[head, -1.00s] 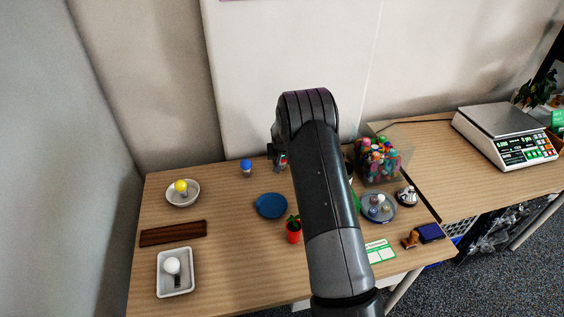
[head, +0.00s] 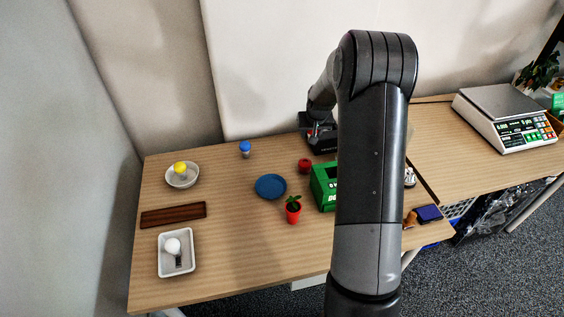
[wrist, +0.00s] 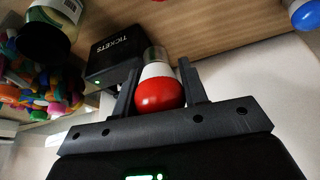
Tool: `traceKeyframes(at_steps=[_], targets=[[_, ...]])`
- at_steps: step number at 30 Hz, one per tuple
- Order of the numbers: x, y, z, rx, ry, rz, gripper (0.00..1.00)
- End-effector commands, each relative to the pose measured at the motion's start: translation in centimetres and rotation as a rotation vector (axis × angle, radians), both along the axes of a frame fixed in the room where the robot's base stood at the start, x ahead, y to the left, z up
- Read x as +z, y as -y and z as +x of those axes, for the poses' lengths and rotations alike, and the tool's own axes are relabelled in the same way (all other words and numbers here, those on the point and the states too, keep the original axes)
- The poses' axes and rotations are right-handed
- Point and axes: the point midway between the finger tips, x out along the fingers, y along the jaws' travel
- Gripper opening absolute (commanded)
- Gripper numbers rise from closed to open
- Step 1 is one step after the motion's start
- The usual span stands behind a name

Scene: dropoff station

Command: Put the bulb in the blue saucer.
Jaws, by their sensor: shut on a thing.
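A bulb with a red globe, white collar and metal base (wrist: 160,90) sits between the fingers of my gripper (wrist: 158,92) in the wrist view, its base pointing away from the palm. My gripper is shut on it. In the head view my gripper (head: 313,133) is at the back of the table, beside the black ticket box, with a bit of red showing at it. The blue saucer (head: 270,187) lies empty on the table, nearer and to the left of my gripper. A blue bulb (head: 245,148) stands on the table to the left; it also shows in the wrist view (wrist: 306,14).
A black ticket box (wrist: 115,52) is close to the held bulb. A red object (head: 304,165), a potted plant (head: 293,212) and a green box (head: 323,188) stand right of the saucer. A white bowl (head: 194,182) holds a yellow bulb; a white tray (head: 188,262) holds a white one.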

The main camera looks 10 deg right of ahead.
Motion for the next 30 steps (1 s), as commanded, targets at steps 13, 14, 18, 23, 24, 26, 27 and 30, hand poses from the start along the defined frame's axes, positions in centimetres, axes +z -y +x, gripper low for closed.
traceKeyframes(at_steps=[13, 14, 18, 23, 24, 26, 27, 30], targets=[[0.8, -5.4, -11.9, 0.242, 0.005, 0.001, 0.25], [0.8, -5.6, -12.5, 0.253, 0.004, 0.0, 0.25], [0.8, -6.5, -14.2, 0.292, 0.005, -0.01, 0.25], [0.4, -7.4, -14.5, 0.309, 0.004, -0.013, 0.25], [0.2, -7.8, -14.3, 0.312, 0.003, -0.012, 0.25], [-0.3, -8.4, -13.9, 0.314, 0.003, -0.013, 0.25], [-0.6, -8.9, -13.7, 0.313, 0.003, -0.013, 0.25], [-1.3, -9.9, -13.2, 0.312, 0.002, -0.012, 0.25]])
